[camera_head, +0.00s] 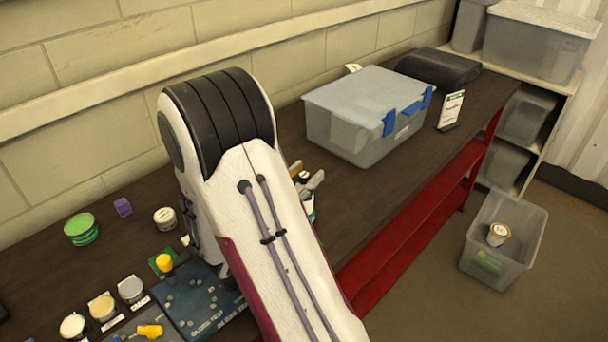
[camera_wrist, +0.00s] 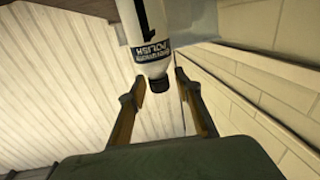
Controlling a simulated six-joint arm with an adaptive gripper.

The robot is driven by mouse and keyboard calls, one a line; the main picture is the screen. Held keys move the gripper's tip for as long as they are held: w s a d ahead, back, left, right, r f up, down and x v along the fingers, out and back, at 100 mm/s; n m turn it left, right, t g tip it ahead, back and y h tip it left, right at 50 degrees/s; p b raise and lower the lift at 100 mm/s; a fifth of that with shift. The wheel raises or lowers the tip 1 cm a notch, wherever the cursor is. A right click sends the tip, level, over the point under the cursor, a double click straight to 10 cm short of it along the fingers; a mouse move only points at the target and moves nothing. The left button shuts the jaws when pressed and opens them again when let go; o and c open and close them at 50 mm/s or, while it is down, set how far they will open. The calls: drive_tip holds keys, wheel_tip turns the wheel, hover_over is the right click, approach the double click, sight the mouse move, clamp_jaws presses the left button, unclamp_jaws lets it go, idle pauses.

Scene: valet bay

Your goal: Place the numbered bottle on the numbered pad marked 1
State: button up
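In the head view my gripper (camera_head: 308,182) is mostly hidden behind my arm. A small part of the bottle (camera_head: 310,213) shows beneath it, upright on the dark bench. I cannot make out a pad marked 1; my arm covers part of the bench.
A grey lidded box (camera_head: 368,110) with blue latches stands beyond my gripper. Jars on cards (camera_head: 103,307), a dark mat (camera_head: 205,305), a green tin (camera_head: 82,229) and a white tub (camera_head: 165,218) lie at left. A clear bin (camera_head: 505,250) stands on the floor at right.

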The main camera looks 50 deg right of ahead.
drive_tip(key=shift+r, duration=0.2)
idle(0.3)
drive_tip(key=s+a, duration=0.1)
drive_tip(key=a, duration=0.6)
drive_tip(key=shift+a, duration=0.25)
idle(0.8)
